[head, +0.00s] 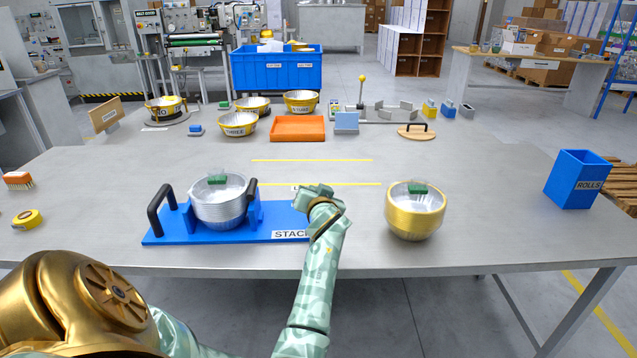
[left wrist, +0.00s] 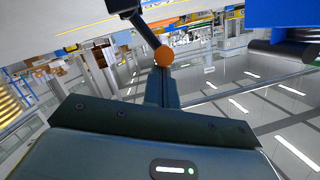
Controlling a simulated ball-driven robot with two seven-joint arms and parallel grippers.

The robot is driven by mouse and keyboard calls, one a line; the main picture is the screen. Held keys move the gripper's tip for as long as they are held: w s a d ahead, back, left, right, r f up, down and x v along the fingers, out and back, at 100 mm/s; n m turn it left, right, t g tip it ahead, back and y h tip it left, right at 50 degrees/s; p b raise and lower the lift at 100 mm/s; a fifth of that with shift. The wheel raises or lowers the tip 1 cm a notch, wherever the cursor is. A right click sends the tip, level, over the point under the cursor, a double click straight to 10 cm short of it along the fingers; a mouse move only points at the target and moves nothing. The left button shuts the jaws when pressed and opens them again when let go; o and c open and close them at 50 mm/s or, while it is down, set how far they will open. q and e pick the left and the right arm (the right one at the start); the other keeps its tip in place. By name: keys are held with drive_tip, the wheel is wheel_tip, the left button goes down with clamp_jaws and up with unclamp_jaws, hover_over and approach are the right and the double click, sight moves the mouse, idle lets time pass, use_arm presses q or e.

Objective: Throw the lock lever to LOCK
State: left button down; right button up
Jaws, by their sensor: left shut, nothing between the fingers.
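The blue stack fixture (head: 175,236) stands near the table's front edge, left of centre, with a silver bowl (head: 220,205) in it and black handles on both sides. My left gripper (head: 320,192) is at the fixture's right end, and my wrist covers that end. In the left wrist view, a black lever (left wrist: 128,10) with an orange knob (left wrist: 164,56) shows right by the tips of my shut left gripper (left wrist: 161,76). Nothing is between the fingers. I cannot tell whether knob and fingertips touch. The knob is hidden in the head view. My right gripper is not in view.
A gold bowl (head: 415,215) stands right of my left arm, and a blue ROLLS bin (head: 577,180) is at the right edge. Several bowls, an orange tray (head: 298,128) and a yellow-knobbed lever (head: 362,80) are at the back. The table's middle is clear.

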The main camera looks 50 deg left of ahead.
use_arm(q)
drive_tip(key=shift+s+a+f+n+p, duration=0.2)
drive_tip(key=shift+s+a+n+p, duration=0.1)
drive_tip(key=shift+s+n+p, duration=0.25)
drive_tip(key=shift+w, duration=0.15)
drive_tip(key=shift+r, duration=0.1)
